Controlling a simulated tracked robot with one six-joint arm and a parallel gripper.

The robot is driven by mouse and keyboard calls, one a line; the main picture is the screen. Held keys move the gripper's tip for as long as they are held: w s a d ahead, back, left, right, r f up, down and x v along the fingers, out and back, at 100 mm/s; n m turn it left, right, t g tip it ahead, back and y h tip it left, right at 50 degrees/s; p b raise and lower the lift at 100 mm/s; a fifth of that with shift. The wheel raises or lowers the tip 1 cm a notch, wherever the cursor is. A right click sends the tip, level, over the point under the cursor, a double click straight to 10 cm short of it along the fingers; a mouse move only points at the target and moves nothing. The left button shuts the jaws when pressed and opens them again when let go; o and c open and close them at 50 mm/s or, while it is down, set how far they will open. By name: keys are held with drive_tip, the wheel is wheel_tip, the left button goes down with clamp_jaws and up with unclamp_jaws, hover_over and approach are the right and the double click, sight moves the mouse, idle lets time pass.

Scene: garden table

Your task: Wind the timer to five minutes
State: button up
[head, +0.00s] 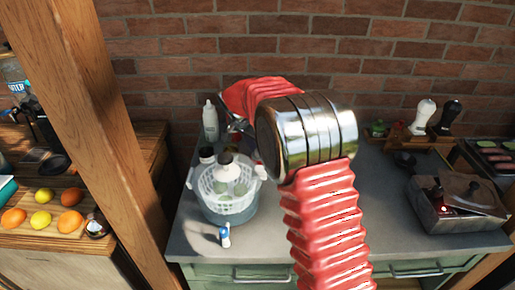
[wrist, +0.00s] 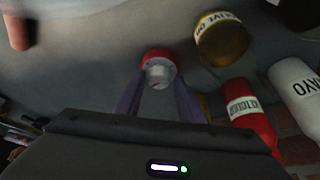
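A small round thing with a red rim and a pale centre (wrist: 158,67), which looks like the timer, is at the middle of the wrist view. Its dial marks are too small to read. My gripper (wrist: 160,84) has its two fingers apart, one at each side of this thing. I cannot tell whether they touch it or only flank it. In the head view my arm hides the timer and most of the gripper, above the grey counter (head: 390,262).
In the wrist view an olive oil bottle (wrist: 222,42), a red ketchup bottle (wrist: 250,112) and a white mayo bottle (wrist: 296,88) are close on the right. In the head view a white basket (head: 226,203) stands left of my arm, and a metal box (head: 452,219) right.

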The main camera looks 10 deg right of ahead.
drive_tip(key=shift+o, duration=1.2)
drive_tip(key=shift+d, duration=0.1)
drive_tip(key=shift+r, duration=0.1)
drive_tip(key=v, duration=1.3)
drive_tip(key=shift+r, duration=0.25)
drive_tip(key=shift+s, duration=0.1)
